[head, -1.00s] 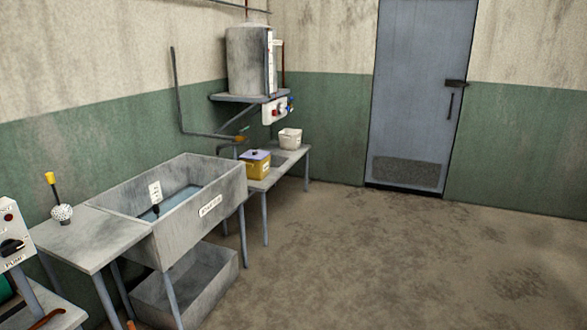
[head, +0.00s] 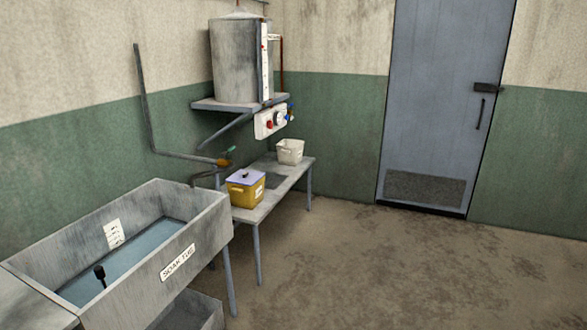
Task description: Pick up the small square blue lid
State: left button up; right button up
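The small square blue lid (head: 246,177) is a pale violet-blue with a dark knob on top. It sits on a yellow square container (head: 247,194) with a white label. The container stands on a grey bench (head: 272,199) against the wall, ahead and a little left of centre in the head view. Neither of my grippers is in view.
A soak tub (head: 205,224) with water stands at the near left, beside the bench. A white container (head: 290,151) is at the bench's far end. A tank (head: 236,60) and control box (head: 271,121) hang above. Clear floor (head: 360,270) lies to the right.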

aim_at(246, 177)
jog(key=i, duration=3.5)
